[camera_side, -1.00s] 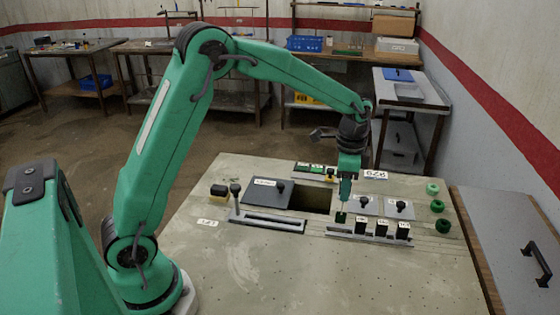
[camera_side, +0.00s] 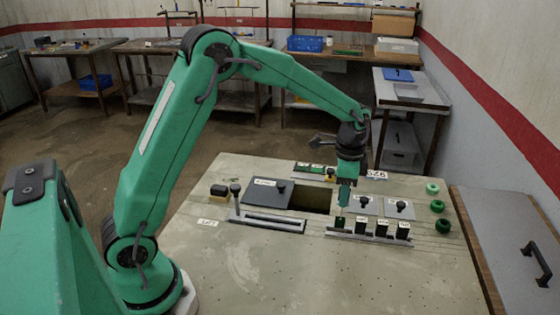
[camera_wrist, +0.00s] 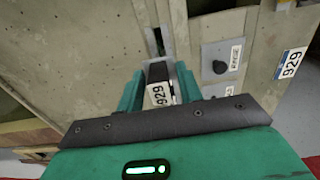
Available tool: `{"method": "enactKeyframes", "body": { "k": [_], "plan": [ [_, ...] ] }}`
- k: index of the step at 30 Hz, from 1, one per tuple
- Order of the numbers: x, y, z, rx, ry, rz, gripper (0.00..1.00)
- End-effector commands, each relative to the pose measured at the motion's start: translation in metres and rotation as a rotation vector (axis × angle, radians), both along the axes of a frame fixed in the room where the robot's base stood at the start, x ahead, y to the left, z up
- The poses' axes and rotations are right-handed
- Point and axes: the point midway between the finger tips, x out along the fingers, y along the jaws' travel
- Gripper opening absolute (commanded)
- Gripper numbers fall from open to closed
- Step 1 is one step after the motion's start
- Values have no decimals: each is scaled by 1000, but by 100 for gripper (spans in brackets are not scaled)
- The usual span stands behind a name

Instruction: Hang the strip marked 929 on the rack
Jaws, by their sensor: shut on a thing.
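My gripper (camera_side: 343,204) points down over the left part of the rack rail (camera_side: 368,238). It is shut on a small dark strip (camera_side: 340,222), whose white label reads 929 in the wrist view (camera_wrist: 159,95). The strip hangs below the fingers at the rail, to the left of several dark strips with white tags (camera_side: 381,228) standing along it. I cannot tell whether its lower end touches the rail. A white card marked 929 (camera_wrist: 290,63) lies on the table; it also shows behind my gripper in the side view (camera_side: 376,174).
Grey plates with black knobs (camera_side: 381,207) lie just behind the rail. A dark lid (camera_side: 267,192) lies beside a square opening (camera_side: 310,199). A slotted bar (camera_side: 267,222) is to the left. The table front is clear.

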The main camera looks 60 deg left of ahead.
Motion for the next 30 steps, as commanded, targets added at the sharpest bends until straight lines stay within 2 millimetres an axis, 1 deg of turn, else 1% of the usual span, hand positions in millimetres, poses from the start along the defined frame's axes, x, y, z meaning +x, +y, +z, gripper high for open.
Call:
{"method": "enactKeyframes", "body": {
  "k": [30],
  "plan": [
    [0, 0, -51, 1, 2, 0, 19]
  ]
}}
